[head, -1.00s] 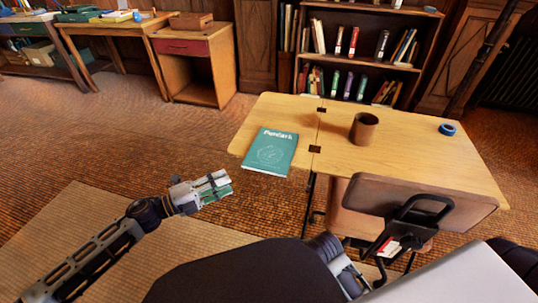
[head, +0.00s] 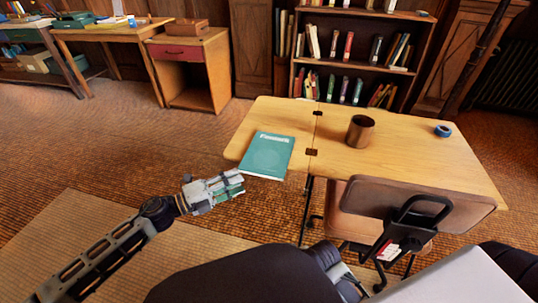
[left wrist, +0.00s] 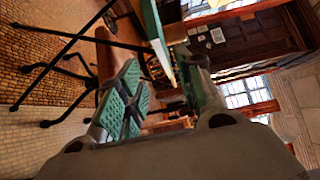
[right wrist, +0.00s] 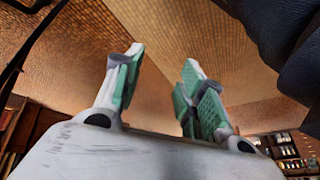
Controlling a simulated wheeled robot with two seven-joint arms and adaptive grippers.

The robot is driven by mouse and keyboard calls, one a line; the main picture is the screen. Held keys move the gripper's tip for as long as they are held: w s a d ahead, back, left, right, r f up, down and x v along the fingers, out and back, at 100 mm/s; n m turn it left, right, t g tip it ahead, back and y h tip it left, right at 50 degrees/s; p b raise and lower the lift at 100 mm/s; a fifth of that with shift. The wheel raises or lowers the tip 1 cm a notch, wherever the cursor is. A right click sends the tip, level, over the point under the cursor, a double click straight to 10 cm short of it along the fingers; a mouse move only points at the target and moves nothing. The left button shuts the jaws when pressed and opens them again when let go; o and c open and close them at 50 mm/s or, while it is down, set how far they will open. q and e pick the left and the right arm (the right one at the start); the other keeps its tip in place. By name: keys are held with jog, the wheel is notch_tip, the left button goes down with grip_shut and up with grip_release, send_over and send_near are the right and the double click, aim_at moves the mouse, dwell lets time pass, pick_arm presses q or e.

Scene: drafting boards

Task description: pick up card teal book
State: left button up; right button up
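The teal book (head: 267,154) lies flat on the left leaf of the light wooden table (head: 410,155), its near edge reaching slightly past the table's front edge. My right gripper (right wrist: 160,80) is open and empty above the floor in the right wrist view.
A bookshelf (head: 362,55) stands behind. Floor left of the table is clear.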

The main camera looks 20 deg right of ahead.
pick_arm(q)
jog(key=d, duration=0.3)
jog(key=shift+w+d+b, duration=0.2)
jog(key=shift+w+b, duration=0.1)
jog(key=shift+w, duration=0.05)
pick_arm(e)
jog(key=shift+a+f, duration=0.2)
jog(key=shift+f, duration=0.7)
jog(key=shift+w+r, duration=0.1)
pick_arm(q)
jog(key=shift+d, duration=0.1)
